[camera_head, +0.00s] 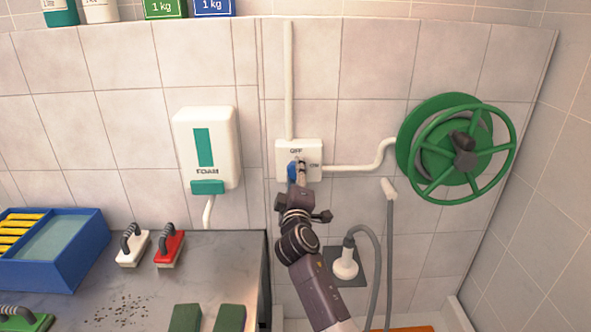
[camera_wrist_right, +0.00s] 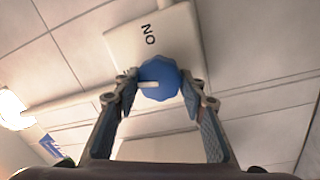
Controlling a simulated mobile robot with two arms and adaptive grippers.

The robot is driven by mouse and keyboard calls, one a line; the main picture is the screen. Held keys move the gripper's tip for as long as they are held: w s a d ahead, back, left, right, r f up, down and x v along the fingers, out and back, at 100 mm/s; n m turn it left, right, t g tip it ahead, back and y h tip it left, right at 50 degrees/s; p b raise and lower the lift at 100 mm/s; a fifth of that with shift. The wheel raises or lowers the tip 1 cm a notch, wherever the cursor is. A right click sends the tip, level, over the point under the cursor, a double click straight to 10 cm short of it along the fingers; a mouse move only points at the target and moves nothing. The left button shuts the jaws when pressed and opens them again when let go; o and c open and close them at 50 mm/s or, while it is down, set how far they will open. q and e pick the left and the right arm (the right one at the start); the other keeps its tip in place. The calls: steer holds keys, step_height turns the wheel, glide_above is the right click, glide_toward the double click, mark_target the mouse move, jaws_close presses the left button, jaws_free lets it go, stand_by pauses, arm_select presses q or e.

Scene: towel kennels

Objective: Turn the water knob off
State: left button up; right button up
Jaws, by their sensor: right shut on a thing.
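My right gripper (camera_head: 298,168) is at the plate and hides part of the knob. In the right wrist view, the scalloped blue knob (camera_wrist_right: 163,78) lies between the fingertips of my right gripper (camera_wrist_right: 160,92), which is shut on it. The knob's white pointer mark points left in that view, and lettering on the plate (camera_wrist_right: 125,42) shows above. My left gripper is not in view.
A green hose reel (camera_head: 447,120) is at the right, with a grey hose (camera_head: 389,250) hanging nearby. A white foam dispenser (camera_head: 215,125) is at the left. A counter (camera_head: 225,265) holds brushes and a blue tray (camera_head: 85,258). Pipes run from the plate.

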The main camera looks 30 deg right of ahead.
steer(key=shift+d+r+n+p, duration=0.15)
steer(key=shift+n+p, duration=0.3)
steer(key=shift+n, duration=0.85)
steer(key=o, duration=1.2)
steer(key=shift+c, duration=0.2)
steer(key=shift+y, duration=0.3)
steer(key=v, duration=1.2)
steer(key=shift+f, duration=0.3)
